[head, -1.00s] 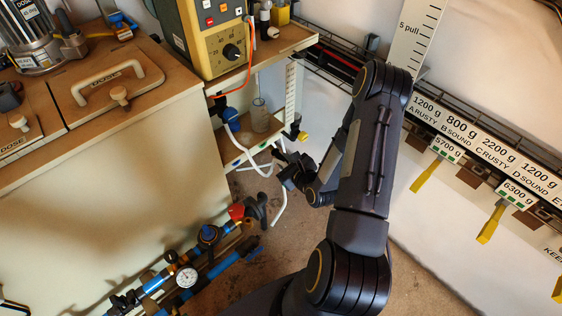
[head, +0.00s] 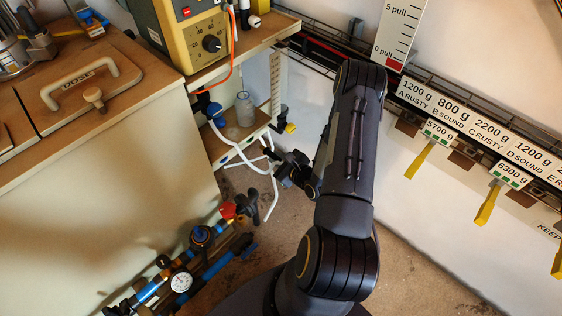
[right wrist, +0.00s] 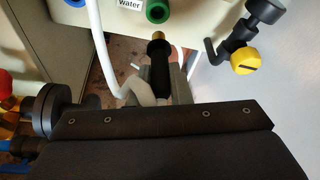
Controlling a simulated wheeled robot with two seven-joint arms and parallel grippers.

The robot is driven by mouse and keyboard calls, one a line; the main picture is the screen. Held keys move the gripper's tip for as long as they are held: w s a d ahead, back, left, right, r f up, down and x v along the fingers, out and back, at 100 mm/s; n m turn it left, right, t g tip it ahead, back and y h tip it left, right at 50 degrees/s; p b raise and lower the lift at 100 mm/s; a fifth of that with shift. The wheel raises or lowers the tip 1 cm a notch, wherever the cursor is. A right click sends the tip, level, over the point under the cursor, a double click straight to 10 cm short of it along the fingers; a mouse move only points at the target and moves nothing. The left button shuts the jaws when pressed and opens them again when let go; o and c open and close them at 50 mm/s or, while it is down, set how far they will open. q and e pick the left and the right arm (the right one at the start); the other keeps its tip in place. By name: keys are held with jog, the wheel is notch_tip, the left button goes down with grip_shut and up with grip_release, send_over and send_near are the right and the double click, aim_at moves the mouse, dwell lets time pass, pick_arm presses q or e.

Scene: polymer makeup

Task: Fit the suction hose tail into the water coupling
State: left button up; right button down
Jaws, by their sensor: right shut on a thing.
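My right gripper (right wrist: 165,88) is shut on the suction hose tail (right wrist: 160,65), a black sleeve with a brass tip. A white hose curves away from its lower end. The tip points up toward the shelf front and looks apart from the couplings, though depth is hard to judge. A blue coupling (right wrist: 75,2) and a green coupling (right wrist: 157,11) sit on either side of a "Water" label (right wrist: 130,3). In the head view my right gripper (head: 290,168) is at the shelf's lower right; the tail is too small to make out there. My left gripper is not in view.
A black fitting with a yellow cap (right wrist: 244,60) projects right of the couplings. The shelf (head: 240,135) carries a clear jar (head: 244,108). Pipework with a gauge (head: 181,282) and a red valve part (head: 227,210) lies to the left. White hoses (head: 270,190) hang by the shelf.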

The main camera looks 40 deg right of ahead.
aim_at(262, 147)
jog(key=shift+w+a, duration=0.15)
jog(key=shift+w, duration=1.75)
jog(key=shift+b, duration=0.55)
jog(key=shift+w+a+b, duration=0.15)
jog(key=shift+w+b, duration=0.25)
jog(key=shift+w, duration=1.35)
jog(key=c, duration=1.3)
grip_release()
jog(key=shift+o, duration=0.2)
jog(key=shift+s, duration=0.15)
jog(key=p+v, duration=0.1)
jog(key=v, duration=0.6)
jog(key=shift+s+r+p, duration=0.2)
jog(key=shift+s+p, duration=0.05)
jog(key=shift+p, duration=0.15)
